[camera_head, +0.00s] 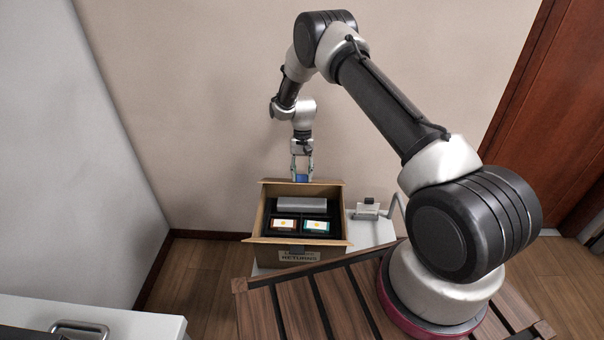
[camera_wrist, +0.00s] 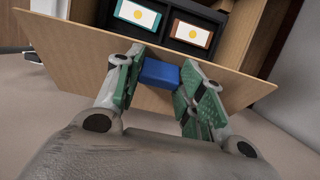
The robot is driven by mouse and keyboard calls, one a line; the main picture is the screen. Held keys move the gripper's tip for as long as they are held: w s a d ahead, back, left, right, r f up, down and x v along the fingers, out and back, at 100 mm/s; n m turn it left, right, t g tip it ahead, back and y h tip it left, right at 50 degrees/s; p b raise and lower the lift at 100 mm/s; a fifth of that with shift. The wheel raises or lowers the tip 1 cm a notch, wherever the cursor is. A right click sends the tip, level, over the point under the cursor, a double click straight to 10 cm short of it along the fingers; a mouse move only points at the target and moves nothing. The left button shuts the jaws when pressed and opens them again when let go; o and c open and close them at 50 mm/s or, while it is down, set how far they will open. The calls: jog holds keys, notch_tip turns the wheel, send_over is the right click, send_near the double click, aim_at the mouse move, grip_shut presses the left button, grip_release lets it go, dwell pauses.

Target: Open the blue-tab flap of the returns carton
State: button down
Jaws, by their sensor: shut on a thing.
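The returns carton (camera_head: 262,210) is a brown box with a RETURNS label on its near side. Its far flap stands raised at the back edge, and the wrist view shows this flap (camera_wrist: 75,65) as a broad brown panel. A blue tab (camera_wrist: 158,73) sits at the flap's edge, and it also shows small in the head view (camera_head: 301,178). My gripper (camera_head: 302,172) reaches down behind the carton, and its green-padded fingers are shut on the blue tab, one on each side, in the wrist view (camera_wrist: 157,85).
Inside the carton is a black divided insert with an orange-edged card (camera_head: 284,225), a teal-edged card (camera_head: 315,226) and a grey block (camera_head: 302,204). A white stand with a metal fixture (camera_head: 367,208) is to the right. A slatted wooden table (camera_head: 290,305) lies nearer. The wall is close behind.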

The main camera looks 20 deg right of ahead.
jog(key=c, duration=0.9)
grip_release()
jog(key=shift+r, duration=0.1)
jog(key=v, duration=1.1)
jog(key=shift+w+r, duration=0.1)
jog(key=shift+r, duration=0.3)
